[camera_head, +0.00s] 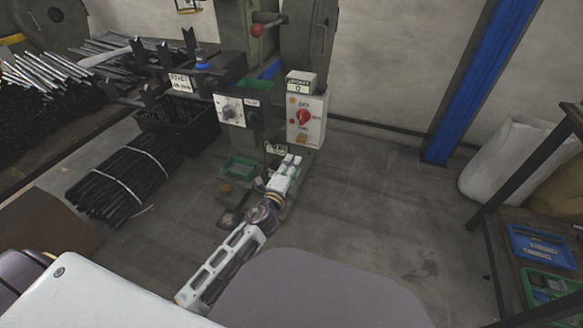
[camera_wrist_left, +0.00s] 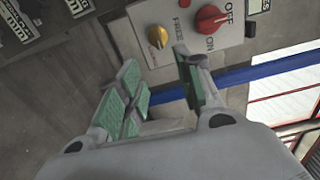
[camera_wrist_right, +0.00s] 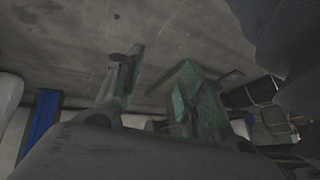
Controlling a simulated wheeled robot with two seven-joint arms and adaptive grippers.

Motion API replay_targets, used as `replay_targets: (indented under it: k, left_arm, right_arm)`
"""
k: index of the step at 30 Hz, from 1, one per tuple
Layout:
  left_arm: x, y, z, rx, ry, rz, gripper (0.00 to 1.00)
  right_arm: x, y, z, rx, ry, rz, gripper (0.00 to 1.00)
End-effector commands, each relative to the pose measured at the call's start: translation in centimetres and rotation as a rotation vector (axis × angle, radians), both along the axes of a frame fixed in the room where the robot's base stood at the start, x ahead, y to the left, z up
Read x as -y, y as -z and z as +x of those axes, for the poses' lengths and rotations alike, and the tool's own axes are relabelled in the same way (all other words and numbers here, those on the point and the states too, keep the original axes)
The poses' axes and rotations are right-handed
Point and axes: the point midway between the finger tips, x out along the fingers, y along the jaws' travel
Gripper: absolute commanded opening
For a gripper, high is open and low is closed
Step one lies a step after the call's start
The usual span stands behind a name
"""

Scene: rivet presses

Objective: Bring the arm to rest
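My left arm reaches forward in the head view, and its left gripper (camera_head: 291,165) is in front of the press, just below a grey control box (camera_head: 306,119) with a red knob. In the left wrist view the left gripper (camera_wrist_left: 158,75) has its green-padded fingers apart with nothing between them. The control box (camera_wrist_left: 185,30), with red and yellow knobs, is just beyond the fingertips; I cannot tell whether they touch it. My right gripper (camera_wrist_right: 158,75) shows only in the right wrist view. Its fingers are apart and empty, with bare grey surface behind them.
The green rivet press (camera_head: 305,40) stands at the back, with a second switch box (camera_head: 231,111) at left. A black crate (camera_head: 165,127) and bundled dark rods (camera_head: 120,186) lie left. A blue post (camera_head: 470,80) and shelf bins (camera_head: 540,246) are at right. The middle floor is clear.

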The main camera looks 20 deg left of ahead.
Motion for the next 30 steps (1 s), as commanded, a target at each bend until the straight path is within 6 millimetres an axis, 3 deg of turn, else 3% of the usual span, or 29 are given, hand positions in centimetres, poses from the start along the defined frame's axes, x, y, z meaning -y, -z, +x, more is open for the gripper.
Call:
replay_targets:
  k: [19,30]
  left_arm:
    - [-0.3,0.1,-0.2,-0.010,-0.015,-0.023,0.36]
    - [-4.1,1.5,-3.2,-0.140,-0.210,-0.301,0.36]
  right_arm:
    - [0.1,-0.1,0.1,-0.001,-0.001,-0.004,0.40]
    - [1.5,-1.7,0.5,-0.029,-0.008,-0.059,0.40]
